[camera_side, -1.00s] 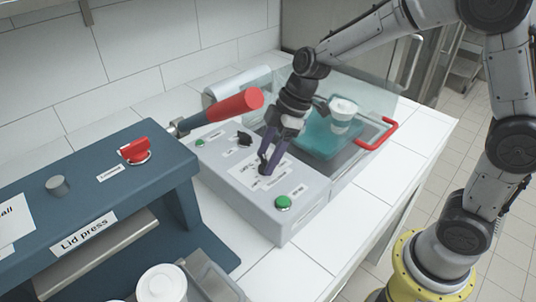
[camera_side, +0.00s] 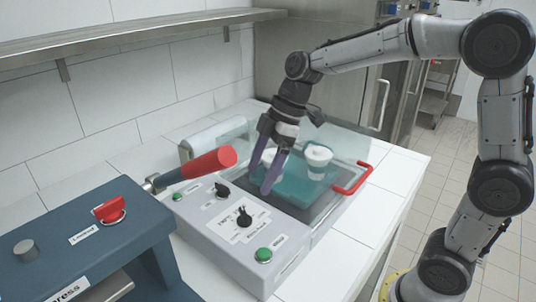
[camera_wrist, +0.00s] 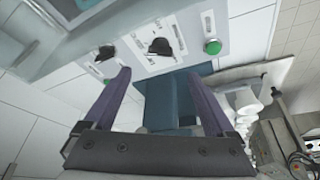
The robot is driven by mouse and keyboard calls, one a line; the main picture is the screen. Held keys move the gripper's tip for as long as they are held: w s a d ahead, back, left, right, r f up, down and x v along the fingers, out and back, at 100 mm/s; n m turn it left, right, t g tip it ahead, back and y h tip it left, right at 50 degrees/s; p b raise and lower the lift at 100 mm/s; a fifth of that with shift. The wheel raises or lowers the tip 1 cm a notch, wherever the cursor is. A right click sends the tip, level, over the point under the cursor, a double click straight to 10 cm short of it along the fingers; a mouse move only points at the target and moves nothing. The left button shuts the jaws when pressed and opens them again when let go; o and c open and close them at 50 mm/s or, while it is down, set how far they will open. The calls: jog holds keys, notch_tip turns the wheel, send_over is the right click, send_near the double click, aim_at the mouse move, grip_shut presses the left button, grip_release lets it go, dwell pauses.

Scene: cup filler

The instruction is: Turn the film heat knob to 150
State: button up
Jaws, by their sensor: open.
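The grey filler panel (camera_side: 205,225) carries a larger black knob (camera_side: 243,217) on a white dial plate with printed marks. A smaller black knob (camera_side: 222,190) sits behind it. The labels are too small to read, so I cannot tell the film heat setting. My gripper (camera_side: 260,182) is open and empty, with its purple fingers above and behind the larger knob, apart from it. In the wrist view, the larger knob (camera_wrist: 160,46) shows beyond the space between my open fingers (camera_wrist: 158,76), and the smaller knob (camera_wrist: 105,53) is left of it.
A green button (camera_side: 263,255) is at the panel's near end. A red-handled lever (camera_side: 200,168) rises left of the panel. A clear cover with a red handle (camera_side: 353,180) and white-topped cups (camera_side: 318,155) lie behind. The blue lid press (camera_side: 130,235) stands at left.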

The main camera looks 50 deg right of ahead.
jog(key=v, duration=0.4)
jog(key=shift+r, duration=0.1)
